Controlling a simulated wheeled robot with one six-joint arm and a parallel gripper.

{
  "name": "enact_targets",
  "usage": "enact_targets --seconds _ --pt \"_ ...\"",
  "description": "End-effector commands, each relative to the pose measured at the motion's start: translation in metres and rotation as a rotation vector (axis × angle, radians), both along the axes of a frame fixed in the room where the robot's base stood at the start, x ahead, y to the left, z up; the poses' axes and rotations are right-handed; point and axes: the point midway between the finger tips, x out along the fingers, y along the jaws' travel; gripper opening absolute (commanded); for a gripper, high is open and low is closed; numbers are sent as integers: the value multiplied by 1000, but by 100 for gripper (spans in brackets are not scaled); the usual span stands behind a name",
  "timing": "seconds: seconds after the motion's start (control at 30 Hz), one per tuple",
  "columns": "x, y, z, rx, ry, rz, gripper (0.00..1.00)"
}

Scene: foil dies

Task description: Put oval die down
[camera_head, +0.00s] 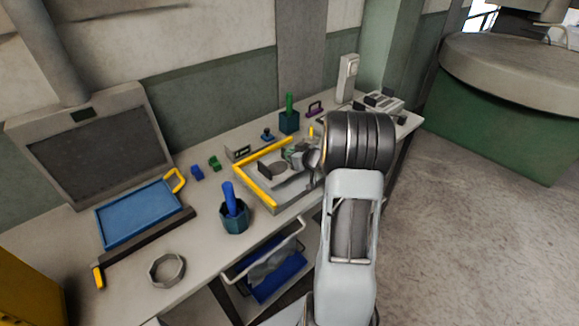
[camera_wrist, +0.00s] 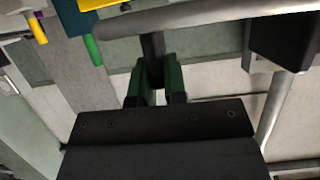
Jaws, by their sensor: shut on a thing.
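My gripper (camera_head: 298,155) is over the far right part of a grey tray (camera_head: 272,203) with yellow edges on the bench. In the wrist view the green fingers of my gripper (camera_wrist: 154,78) are closed on a narrow dark piece (camera_wrist: 152,48), which I take as the oval die. Only its stem-like part shows; its face is hidden, and I cannot tell whether it touches anything below. A dark rounded piece (camera_head: 270,170) stands in the tray, left of my gripper. My wrist and arm cover the tray's right side.
A blue board (camera_head: 138,213) and a grey ring (camera_head: 166,270) lie left. The bench (camera_head: 215,265) has bare room near the front.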

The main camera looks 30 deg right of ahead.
Motion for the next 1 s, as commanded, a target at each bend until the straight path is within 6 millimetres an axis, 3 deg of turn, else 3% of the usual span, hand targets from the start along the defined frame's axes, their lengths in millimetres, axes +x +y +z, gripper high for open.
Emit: enact_targets --seconds 0.5,0.97,1.0 --pt "0 -1 -48 2 -3 -3 0" --pt "0 -1 -55 0 -3 -1 0" --pt "0 0 -55 0 -1 -1 15"
